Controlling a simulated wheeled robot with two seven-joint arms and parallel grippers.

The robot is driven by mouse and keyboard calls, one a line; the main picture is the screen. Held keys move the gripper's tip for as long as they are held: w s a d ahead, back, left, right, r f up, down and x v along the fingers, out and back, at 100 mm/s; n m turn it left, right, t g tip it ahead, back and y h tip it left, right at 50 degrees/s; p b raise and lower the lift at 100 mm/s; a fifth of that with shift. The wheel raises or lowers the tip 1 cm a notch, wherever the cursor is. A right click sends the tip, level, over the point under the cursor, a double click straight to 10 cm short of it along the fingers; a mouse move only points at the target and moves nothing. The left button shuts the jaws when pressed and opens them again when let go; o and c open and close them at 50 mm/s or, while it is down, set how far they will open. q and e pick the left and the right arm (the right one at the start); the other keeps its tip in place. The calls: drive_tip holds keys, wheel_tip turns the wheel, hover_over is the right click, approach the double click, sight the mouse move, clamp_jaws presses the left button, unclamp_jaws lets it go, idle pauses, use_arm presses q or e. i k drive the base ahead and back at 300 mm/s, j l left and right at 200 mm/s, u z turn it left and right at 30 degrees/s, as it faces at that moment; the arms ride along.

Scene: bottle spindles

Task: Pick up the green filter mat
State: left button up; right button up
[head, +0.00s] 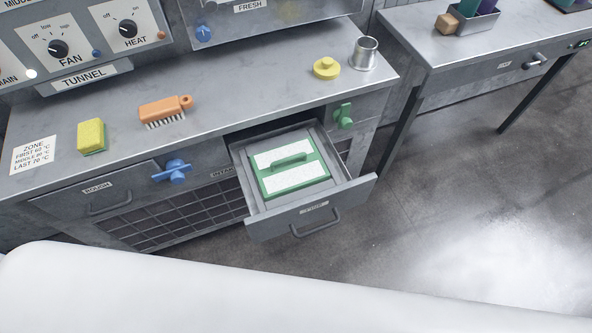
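The green filter mat (289,185) is a square green frame with white textured panels and a raised green handle (288,161) across its middle. It lies flat inside an open drawer (262,219) that is pulled out from under the steel counter. Neither of my grippers shows in the head view. A large white surface fills the bottom of the picture and does not cover the mat.
The counter (235,95) holds a yellow-green sponge (91,136), an orange brush (165,110), a yellow knob-like piece (326,68) and a metal cup (365,53). Blue (173,171) and green (344,115) valve handles stick out beside the drawer. A second table (470,62) stands right; floor between is clear.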

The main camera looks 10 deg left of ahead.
sight(287, 168)
drive_tip(key=k+j, duration=0.1)
drive_tip(key=j, duration=0.3)
drive_tip(key=j+z, duration=0.15)
drive_tip(key=j, duration=0.25)
drive_tip(key=k+j, duration=0.15)
drive_tip(key=j, duration=0.25)
drive_tip(key=k+j+z, duration=0.1)
drive_tip(key=j, duration=0.25)
